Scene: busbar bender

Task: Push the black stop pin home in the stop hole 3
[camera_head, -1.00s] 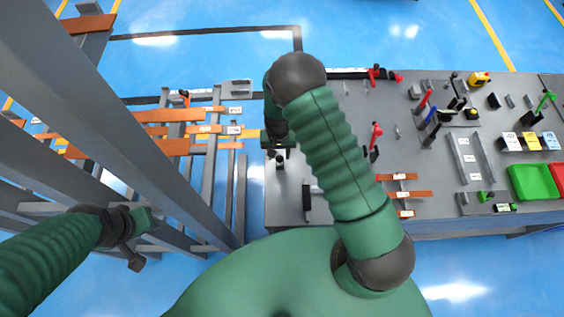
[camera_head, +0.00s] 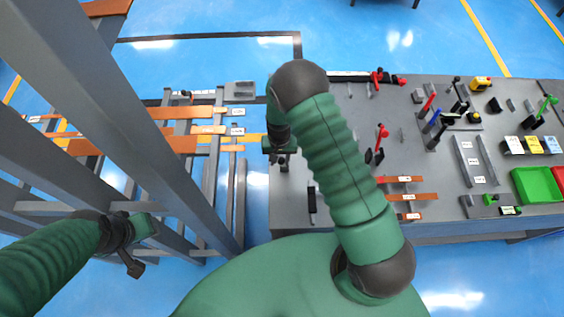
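My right gripper (camera_head: 282,158) points down over the left end of the grey bench top (camera_head: 290,215). A small dark piece sits right at its fingertips. It is too small to tell whether this is the black stop pin, or whether the fingers are open or shut on it. Stop hole 3 cannot be made out; the gripper and my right forearm cover part of that area. A black upright handle-like piece (camera_head: 311,206) stands nearby, lower right of the gripper. My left gripper (camera_head: 134,268) hangs at the lower left, away from the bench, its opening unclear.
A grey rack (camera_head: 205,190) with copper bars (camera_head: 180,112) stands left of the bench. Red-handled clamps (camera_head: 380,140), copper strips (camera_head: 412,196), a green bin (camera_head: 536,185) and a yellow tape measure (camera_head: 482,83) are on the bench's right part.

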